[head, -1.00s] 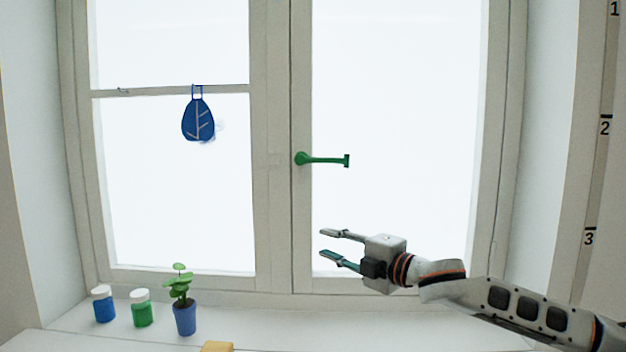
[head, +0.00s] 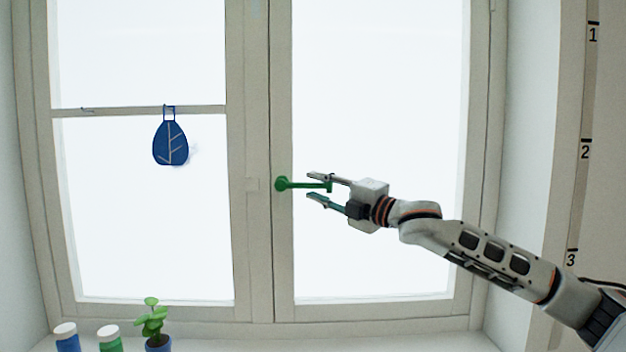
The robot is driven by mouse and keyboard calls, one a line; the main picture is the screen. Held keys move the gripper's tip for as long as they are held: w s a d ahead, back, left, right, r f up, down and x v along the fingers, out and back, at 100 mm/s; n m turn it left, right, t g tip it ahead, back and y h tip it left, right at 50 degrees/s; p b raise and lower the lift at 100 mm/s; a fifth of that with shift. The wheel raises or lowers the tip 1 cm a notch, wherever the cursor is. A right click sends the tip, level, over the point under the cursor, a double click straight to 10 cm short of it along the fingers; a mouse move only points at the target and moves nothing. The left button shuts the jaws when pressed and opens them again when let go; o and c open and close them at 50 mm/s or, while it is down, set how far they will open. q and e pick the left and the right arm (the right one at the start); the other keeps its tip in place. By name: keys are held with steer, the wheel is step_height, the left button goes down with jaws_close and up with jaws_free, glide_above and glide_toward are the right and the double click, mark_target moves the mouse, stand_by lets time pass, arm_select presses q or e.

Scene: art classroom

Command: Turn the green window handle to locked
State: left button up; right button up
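The green window handle (head: 298,185) is on the frame between the two window panes in the head view. Its round base is at the left and its lever points level to the right. My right gripper (head: 316,187) comes in from the right and is open. Its fingers overlap the free end of the lever in the picture, the upper finger at about lever height and the lower one below. I cannot tell whether they touch the handle. My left gripper is not in view.
A blue leaf ornament (head: 170,143) hangs from the crossbar of the left pane. A blue jar (head: 67,342), a green jar (head: 110,344) and a potted plant (head: 153,322) stand on the sill at lower left. The area around the handle is clear.

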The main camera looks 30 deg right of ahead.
steer(key=shift+w+a+r, duration=0.15)
steer(key=shift+w, duration=0.3)
steer(key=shift+w+a, duration=0.1)
steer(key=shift+w, duration=0.2)
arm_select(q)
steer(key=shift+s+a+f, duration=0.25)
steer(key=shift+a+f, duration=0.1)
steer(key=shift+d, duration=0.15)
arm_select(e)
steer(key=shift+c, duration=0.4)
jaws_close()
